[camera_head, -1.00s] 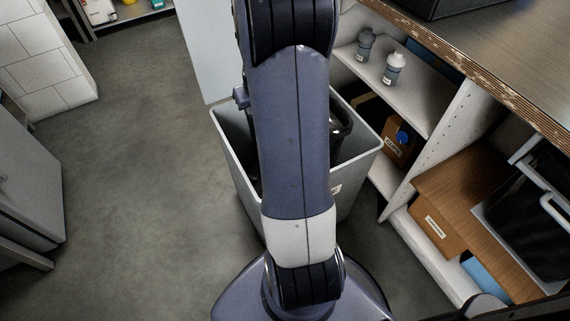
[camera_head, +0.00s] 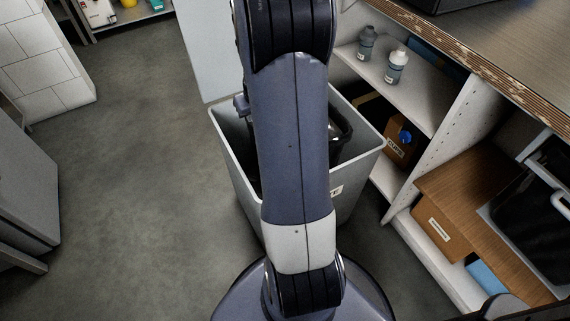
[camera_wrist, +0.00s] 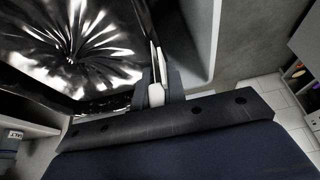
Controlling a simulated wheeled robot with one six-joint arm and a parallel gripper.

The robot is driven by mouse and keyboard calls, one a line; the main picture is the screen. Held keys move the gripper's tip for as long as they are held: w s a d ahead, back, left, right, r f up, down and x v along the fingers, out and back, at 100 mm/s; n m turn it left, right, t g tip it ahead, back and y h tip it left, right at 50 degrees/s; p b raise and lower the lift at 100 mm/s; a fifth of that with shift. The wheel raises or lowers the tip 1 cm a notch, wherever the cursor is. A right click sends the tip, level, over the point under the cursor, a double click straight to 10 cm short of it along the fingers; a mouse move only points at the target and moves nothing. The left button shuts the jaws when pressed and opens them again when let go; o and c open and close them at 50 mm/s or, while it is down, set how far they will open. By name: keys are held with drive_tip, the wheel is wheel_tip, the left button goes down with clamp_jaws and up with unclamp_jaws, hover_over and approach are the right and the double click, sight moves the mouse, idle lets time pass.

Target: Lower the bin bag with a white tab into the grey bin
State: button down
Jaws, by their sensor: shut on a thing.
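The grey bin (camera_head: 357,183) stands on the floor in the head view, mostly behind my arm. The black bin bag (camera_head: 343,138) shows inside its mouth, right of my arm; part of the bag's rim is near the bin's top. My gripper (camera_wrist: 156,92) is shut on the white tab (camera_wrist: 155,96) at the bag's edge. The bin's pale wall (camera_wrist: 200,40) is just right of it. The bag's bottom and far side are hidden in the head view.
A white shelf unit (camera_head: 430,150) with bottles (camera_head: 397,67) and a cardboard box (camera_head: 402,140) stands close on the right, under a wooden counter (camera_head: 500,45). A pale panel (camera_head: 207,50) stands behind the bin. The floor (camera_head: 130,170) to the left is clear.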

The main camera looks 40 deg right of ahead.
drive_tip(key=shift+f+b, duration=2.15)
drive_tip(key=shift+f, duration=0.4)
idle(1.2)
drive_tip(key=c, duration=1.4)
unclamp_jaws()
drive_tip(key=p+v, duration=0.3)
drive_tip(key=v, duration=0.8)
drive_tip(key=shift+f, duration=0.1)
